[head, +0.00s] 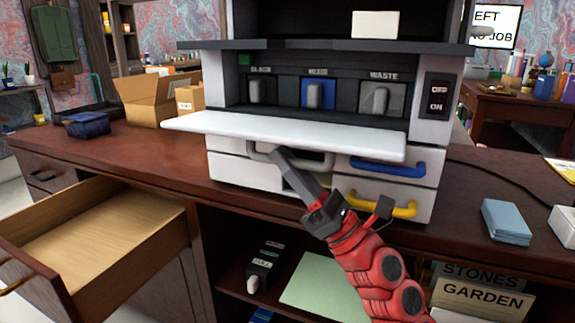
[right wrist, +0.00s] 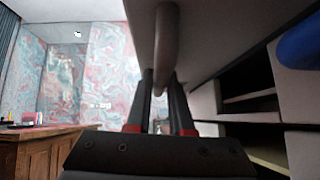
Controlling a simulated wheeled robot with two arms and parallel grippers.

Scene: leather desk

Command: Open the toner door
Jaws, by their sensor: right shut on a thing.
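The printer (head: 215,100) stands on the desk. Its white toner door (head: 285,138) is folded down to about horizontal and juts out over the drawers below. The open bay behind it shows a black-labelled cartridge (head: 256,91), a blue one (head: 316,95) and a waste one (head: 380,99). A pale grey handle (head: 256,157) hangs under the door. My right gripper (head: 282,160) reaches up from below and is shut on this handle. In the right wrist view, the handle bar (right wrist: 166,45) runs between the fingers (right wrist: 160,88) under the door. My left gripper is not in view.
Printer drawers with a blue handle (head: 387,167) and a yellow handle (head: 398,209) lie beside my right arm. An open desk drawer (head: 95,235) juts out at left. A cardboard box (head: 150,98) and blue cards (head: 506,220) rest on the desk (head: 120,148).

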